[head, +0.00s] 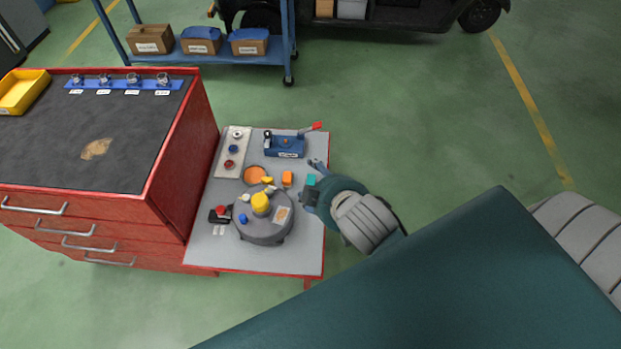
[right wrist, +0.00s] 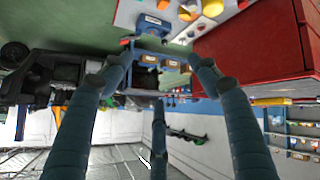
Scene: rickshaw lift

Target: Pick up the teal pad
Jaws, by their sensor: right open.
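The teal pad (head: 311,180) is a small bright teal block at the right edge of the small grey-topped table. My right gripper (head: 310,186) reaches in from the right, and its spread fingers lie to either side of the pad. I cannot tell whether they touch it. In the right wrist view the gripper's fingers (right wrist: 160,68) are wide apart with nothing between them, and I cannot make out the pad there. My left gripper is not in view.
The small table (head: 205,246) also holds a round grey turntable (head: 262,231) with small parts, an orange block (head: 288,178), an orange dish (head: 255,175) and a blue vise-like fixture (head: 284,145). A red drawer cabinet (head: 180,150) stands at left.

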